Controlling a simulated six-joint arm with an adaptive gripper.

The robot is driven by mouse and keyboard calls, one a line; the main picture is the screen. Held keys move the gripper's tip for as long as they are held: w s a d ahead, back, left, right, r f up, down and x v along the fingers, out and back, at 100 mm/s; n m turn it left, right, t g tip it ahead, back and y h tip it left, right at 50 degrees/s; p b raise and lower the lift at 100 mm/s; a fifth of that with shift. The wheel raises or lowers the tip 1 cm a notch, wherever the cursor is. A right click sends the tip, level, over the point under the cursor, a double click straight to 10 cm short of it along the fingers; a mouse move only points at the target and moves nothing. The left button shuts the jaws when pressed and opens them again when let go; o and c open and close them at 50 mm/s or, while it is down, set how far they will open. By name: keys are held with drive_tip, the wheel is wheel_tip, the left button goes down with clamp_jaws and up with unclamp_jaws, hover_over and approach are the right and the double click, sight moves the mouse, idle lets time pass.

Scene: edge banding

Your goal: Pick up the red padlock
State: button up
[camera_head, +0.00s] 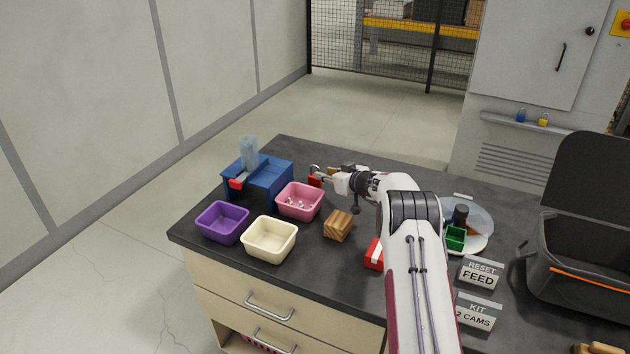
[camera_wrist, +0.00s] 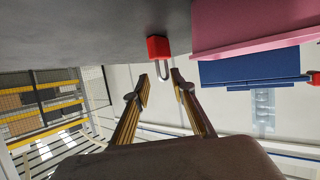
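The red padlock shows in the wrist view (camera_wrist: 157,47), its red body against the dark tabletop and its silver shackle pointing toward my gripper. In the head view its red body (camera_head: 314,181) is small and partly covered by my gripper (camera_head: 322,172), beside the pink bin. In the wrist view my gripper (camera_wrist: 161,84) is open, with nothing between its fingers. The fingertips appear on either side of the shackle's end, with the padlock body beyond them. I cannot tell the exact depth between fingertips and shackle.
A pink bin (camera_head: 300,210) holding small pieces and a blue box (camera_head: 273,178) stand left of the padlock. Purple (camera_head: 223,234) and cream (camera_head: 254,244) bins and a wooden block (camera_head: 337,226) sit nearer. A red-and-white item (camera_head: 374,254) lies beside my arm.

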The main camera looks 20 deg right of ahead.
sight(312, 181)
drive_tip(key=shift+x, duration=1.8)
drive_tip(key=shift+d+r, duration=0.1)
clamp_jaws()
